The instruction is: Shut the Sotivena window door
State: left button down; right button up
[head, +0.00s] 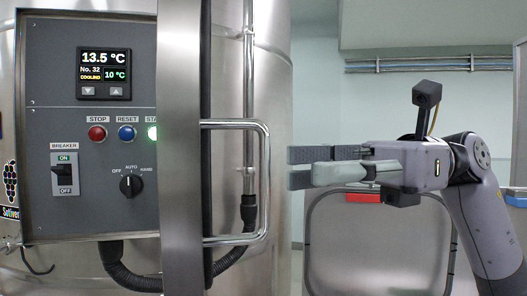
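The Sotivena window door is a steel-framed door on the front of a grey control panel (48,200) on a vat. Its steel frame (180,150) shows as a tall vertical strip across the panel's right part, so the door stands swung out from the panel. A D-shaped metal handle (266,185) sticks out to the right of the frame. My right gripper (289,168) points left, its fingertips just right of the handle, with a small gap in the picture. Its fingers overlap in this view, so their opening is unclear. Nothing shows in it. My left gripper is out of view.
The steel vat (275,100) stands behind the panel. A grey-framed panel with a red label (362,197) stands behind my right gripper. Pipes (420,65) run along the back wall.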

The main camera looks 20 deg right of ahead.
aim_at(264, 173)
jog(key=a+p, duration=0.1)
jog(key=a, duration=0.4)
jog(key=shift+s+a+r+p, duration=0.1)
jog(key=shift+a+p, duration=0.15)
jog(key=shift+p, duration=0.15)
jog(key=shift+a, duration=0.45)
grip_shut()
